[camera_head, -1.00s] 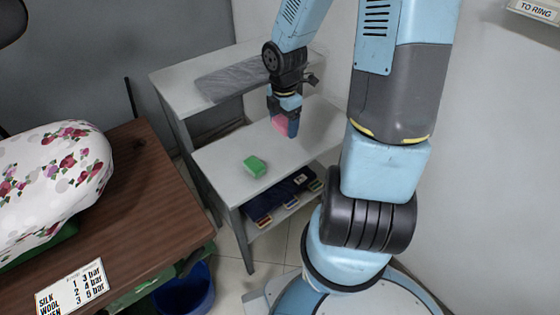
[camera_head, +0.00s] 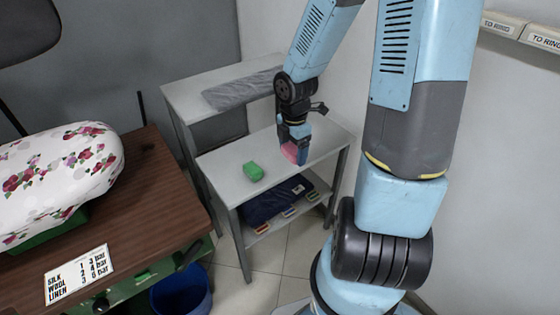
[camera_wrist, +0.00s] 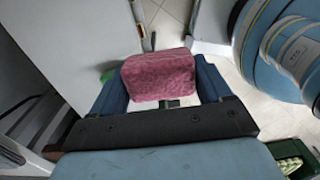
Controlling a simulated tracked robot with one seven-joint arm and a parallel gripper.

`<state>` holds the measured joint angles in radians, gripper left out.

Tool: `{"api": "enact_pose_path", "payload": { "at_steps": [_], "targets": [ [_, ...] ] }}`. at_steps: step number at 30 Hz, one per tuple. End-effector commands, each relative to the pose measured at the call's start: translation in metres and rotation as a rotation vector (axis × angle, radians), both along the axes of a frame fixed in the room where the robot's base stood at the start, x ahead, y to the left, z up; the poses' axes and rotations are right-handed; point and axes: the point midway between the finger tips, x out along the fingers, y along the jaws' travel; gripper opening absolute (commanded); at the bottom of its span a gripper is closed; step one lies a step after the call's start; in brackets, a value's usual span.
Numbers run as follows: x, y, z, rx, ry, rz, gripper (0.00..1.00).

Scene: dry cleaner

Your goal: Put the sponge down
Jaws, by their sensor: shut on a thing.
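My gripper (camera_head: 295,150) is shut on a pink sponge (camera_head: 289,152), low over the right part of a grey shelf top (camera_head: 225,165). In the wrist view the sponge (camera_wrist: 158,75) sits between the two blue fingers of my gripper (camera_wrist: 160,85). Whether its underside touches the shelf top I cannot tell. A green block (camera_head: 253,171) lies on the same shelf top to the left of my gripper; a bit of green shows behind the left finger in the wrist view.
A grey folded cloth (camera_head: 240,90) lies on the higher shelf behind. Dark folded cloth (camera_head: 270,203) and small coloured items lie on the shelf below. A brown table (camera_head: 150,200) with a floral ironing form (camera_head: 60,175) stands at left, a blue bin (camera_head: 182,292) beneath.

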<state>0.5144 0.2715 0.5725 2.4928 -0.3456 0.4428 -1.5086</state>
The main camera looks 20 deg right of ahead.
Motion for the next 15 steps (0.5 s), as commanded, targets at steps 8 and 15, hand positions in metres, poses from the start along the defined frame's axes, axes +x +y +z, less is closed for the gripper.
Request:
{"api": "enact_pose_path", "payload": {
  "at_steps": [8,15],
  "targets": [
    [0.001,0.009,0.0,0.001,0.0,0.02,0.49],
    [0.027,0.007,-0.013,0.003,0.002,0.022,0.49]
  ]
}}
